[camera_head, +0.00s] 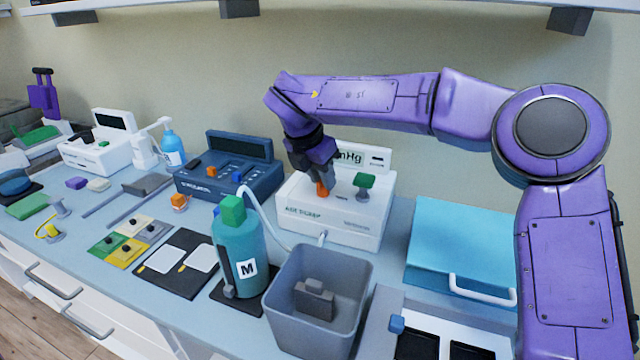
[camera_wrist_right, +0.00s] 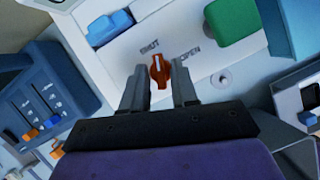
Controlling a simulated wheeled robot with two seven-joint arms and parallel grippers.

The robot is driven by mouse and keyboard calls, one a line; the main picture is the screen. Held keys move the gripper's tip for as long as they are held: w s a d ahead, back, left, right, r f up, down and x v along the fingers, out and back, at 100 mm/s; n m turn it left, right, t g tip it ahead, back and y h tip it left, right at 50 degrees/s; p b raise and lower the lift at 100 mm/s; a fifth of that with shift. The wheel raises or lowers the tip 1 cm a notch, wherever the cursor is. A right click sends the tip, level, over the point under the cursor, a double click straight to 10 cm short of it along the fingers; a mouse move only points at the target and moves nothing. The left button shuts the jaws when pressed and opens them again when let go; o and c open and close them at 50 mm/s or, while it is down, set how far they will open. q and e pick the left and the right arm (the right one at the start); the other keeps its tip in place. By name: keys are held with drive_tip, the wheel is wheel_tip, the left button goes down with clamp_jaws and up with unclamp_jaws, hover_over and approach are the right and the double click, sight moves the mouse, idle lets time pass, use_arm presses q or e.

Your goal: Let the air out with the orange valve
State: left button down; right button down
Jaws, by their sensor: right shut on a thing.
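The orange valve (camera_head: 322,189) sits on the top of a white unit (camera_head: 340,222) with an "mmHg" panel at its back. My right gripper (camera_head: 320,180) comes down on it from above. In the right wrist view the valve (camera_wrist_right: 159,72) is a small orange knob with a pale mark, between printed words SHUT and OPEN. The mark points up toward SHUT. My right gripper (camera_wrist_right: 160,90) has one finger on each side of the knob and is shut on it. A green knob (camera_head: 364,181) stands on the same unit to the right. My left gripper is not in view.
A teal bottle (camera_head: 240,250) marked M and a grey bin (camera_head: 318,300) stand in front of the unit. A blue slider unit (camera_head: 230,172) is left of it; a light blue case (camera_head: 462,250) is right. A pale tube runs between bottle and unit.

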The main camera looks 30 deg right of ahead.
drive_tip(key=shift+s+n+t+y+b, duration=0.1)
drive_tip(key=shift+n+t+y+b, duration=0.4)
drive_tip(key=shift+n, duration=1.4)
drive_tip(key=c, duration=1.2)
unclamp_jaws()
drive_tip(key=v, duration=1)
drive_tip(key=shift+s+r, duration=0.2)
drive_tip(key=shift+r, duration=0.05)
